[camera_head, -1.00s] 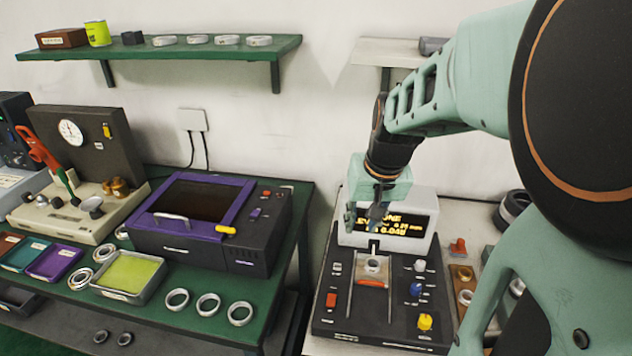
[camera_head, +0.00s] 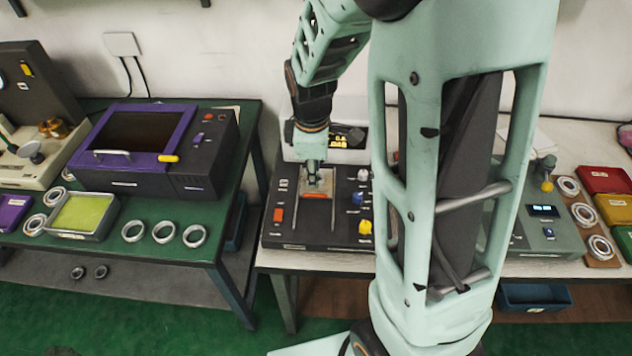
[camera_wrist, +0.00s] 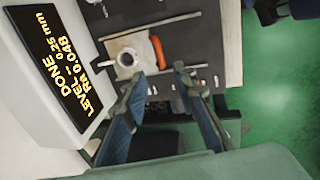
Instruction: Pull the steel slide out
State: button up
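The steel slide (camera_wrist: 122,44) is a pale plate in the dark top of the tester, with a ring (camera_wrist: 126,60) on it. An orange-red strip (camera_wrist: 158,52) runs along its front edge. In the head view the slide (camera_head: 320,183) shows beside my gripper, and its red front edge (camera_head: 316,196) is lower down. My gripper (camera_head: 312,184) points down over the slide. In the wrist view my gripper (camera_wrist: 160,74) is open, with the orange-red strip just beyond and between the fingertips. I see nothing held, and cannot tell whether the fingers touch the strip.
The tester's display (camera_wrist: 66,66) reads DONE, beside the slide. Blue (camera_head: 357,198) and yellow (camera_head: 365,227) knobs and a red switch (camera_head: 278,214) stand on the panel. A purple-framed oven (camera_head: 150,150) is on the green bench at left. My arm hides the panel's right side.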

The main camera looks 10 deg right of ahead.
aim_at(314, 194)
jog(key=f, duration=0.3)
jog(key=w+f, duration=0.1)
jog(key=f, duration=0.5)
jog(key=shift+w+d+f, duration=0.25)
jog(key=shift+w, duration=0.1)
jog(key=shift+c, duration=0.2)
grip_shut()
